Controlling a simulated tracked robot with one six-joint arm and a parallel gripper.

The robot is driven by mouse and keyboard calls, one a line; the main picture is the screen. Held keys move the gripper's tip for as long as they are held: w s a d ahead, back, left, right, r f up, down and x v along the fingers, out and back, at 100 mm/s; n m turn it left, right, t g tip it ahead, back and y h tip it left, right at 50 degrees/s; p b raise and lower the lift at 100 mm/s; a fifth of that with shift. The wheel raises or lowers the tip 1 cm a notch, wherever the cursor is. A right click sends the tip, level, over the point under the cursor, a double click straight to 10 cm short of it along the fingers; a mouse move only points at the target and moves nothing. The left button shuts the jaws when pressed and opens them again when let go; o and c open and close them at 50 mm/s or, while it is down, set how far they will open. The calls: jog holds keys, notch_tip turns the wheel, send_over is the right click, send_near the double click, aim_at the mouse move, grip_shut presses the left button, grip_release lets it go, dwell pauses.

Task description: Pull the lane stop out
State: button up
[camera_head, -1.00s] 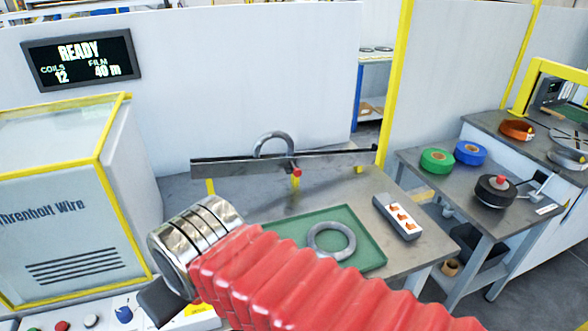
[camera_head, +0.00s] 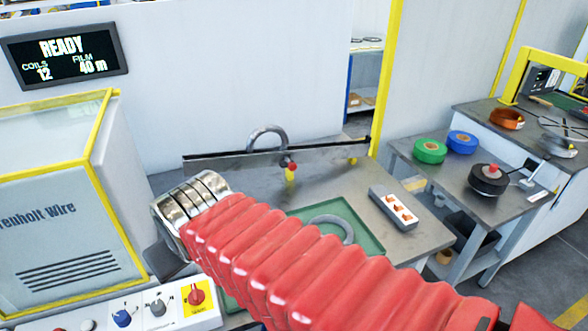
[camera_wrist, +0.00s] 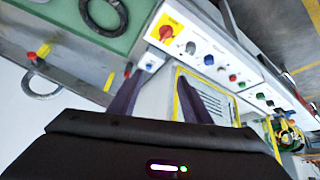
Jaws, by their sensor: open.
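The lane stop (camera_head: 292,167) is a small red knob at the front edge of a dark sloping lane (camera_head: 225,164) at the back of the table. A grey coil (camera_head: 266,136) stands upright in the lane just left of the stop. In the wrist view the red knob (camera_wrist: 32,56) is at the far left, beside the coil (camera_wrist: 42,92). My gripper (camera_wrist: 157,95) is open and empty, well apart from the stop, with its fingers over the control panel side. In the head view it is mostly hidden behind my red-sleeved arm.
A green tray (camera_head: 368,240) with a grey coil (camera_head: 345,226) lies on the table, partly behind my arm. A control panel (camera_head: 170,304) and wire cabinet (camera_head: 62,225) stand at left.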

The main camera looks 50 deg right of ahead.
jog(key=w+d+f+m+t+h, duration=0.15)
jog(key=w+d, duration=0.25)
jog(key=d, duration=0.5)
jog(key=w+d+m+h, duration=0.1)
jog(key=w+d+h, duration=0.15)
jog(key=d, duration=0.65)
jog(key=w+d+f+m+t+h, duration=0.1)
jog(key=w+d, duration=0.4)
jog(key=d, duration=0.4)
jog(key=m+t, duration=0.2)
jog(key=t, duration=0.1)
send_near(293, 167)
jog(key=shift+n, duration=0.25)
jog(key=v, duration=0.5)
jog(key=shift+w+a+r, duration=0.1)
jog(key=shift+w+a, duration=0.05)
jog(key=shift+a, duration=0.1)
jog(key=shift+w, duration=0.1)
jog(key=shift+h, duration=0.3)
jog(key=shift+f+x, duration=0.2)
jog(key=shift+x, duration=6.65)
jog(key=shift+c, duration=0.2)
grip_shut()
